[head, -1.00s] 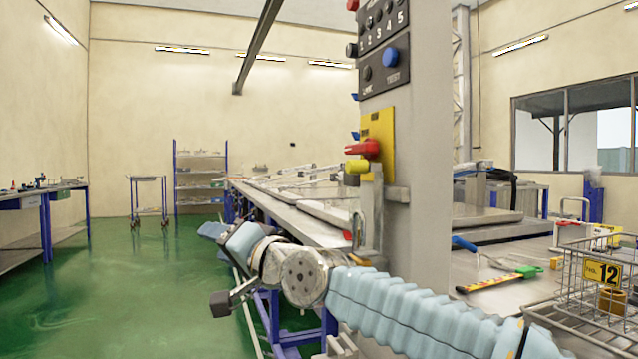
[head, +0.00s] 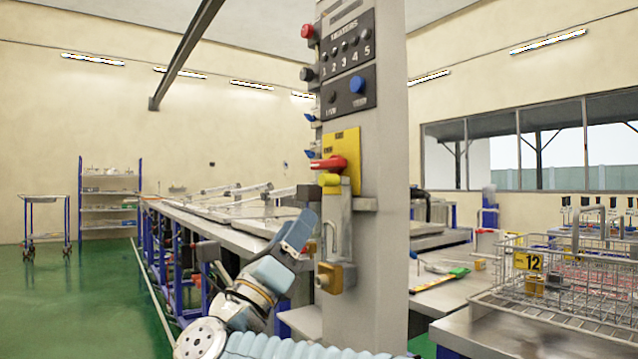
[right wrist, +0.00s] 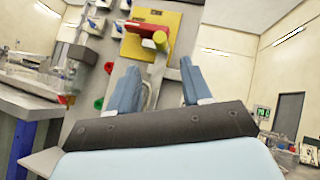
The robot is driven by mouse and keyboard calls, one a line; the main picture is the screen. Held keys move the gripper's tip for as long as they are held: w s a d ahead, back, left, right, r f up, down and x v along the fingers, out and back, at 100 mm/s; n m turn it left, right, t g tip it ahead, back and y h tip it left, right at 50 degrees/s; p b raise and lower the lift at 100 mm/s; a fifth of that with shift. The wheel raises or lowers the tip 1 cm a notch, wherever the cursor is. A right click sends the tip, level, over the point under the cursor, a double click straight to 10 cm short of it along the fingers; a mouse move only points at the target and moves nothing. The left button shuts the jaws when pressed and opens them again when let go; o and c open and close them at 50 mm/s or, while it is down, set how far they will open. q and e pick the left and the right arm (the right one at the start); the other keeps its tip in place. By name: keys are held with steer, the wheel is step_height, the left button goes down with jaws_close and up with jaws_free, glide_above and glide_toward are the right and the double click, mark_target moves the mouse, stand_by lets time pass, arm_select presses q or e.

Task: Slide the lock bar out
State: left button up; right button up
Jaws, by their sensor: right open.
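A red handle (head: 329,163) sits on a yellow plate (head: 344,150) on the grey post. Below it are a yellow knob (head: 329,180) and an upright grey metal piece (head: 345,222). A short grey bar (head: 365,204) sticks out to its right; I cannot tell which piece is the lock bar. A brass padlock (head: 343,277) hangs below. My right gripper (head: 304,236) is open and empty, left of the padlock in the head view. In the right wrist view, its blue fingers (right wrist: 158,78) point up toward the red handle (right wrist: 160,40) and yellow knob (right wrist: 139,48). My left gripper is out of view.
The post (head: 377,120) carries a numbered panel (head: 347,47) and buttons. A long bench (head: 215,232) runs behind it at left. A wire basket (head: 560,275) marked 12 stands on the right-hand table. Green floor (head: 105,285) is open at left.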

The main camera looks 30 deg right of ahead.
mark_target(330, 180)
steer(key=p+x, duration=0.3)
steer(key=x, duration=0.7)
steer(key=shift+w+d+r+p, duration=0.1)
steer(key=shift+d+r+p, duration=0.15)
steer(key=shift+p, duration=0.1)
steer(key=shift+c, duration=0.4)
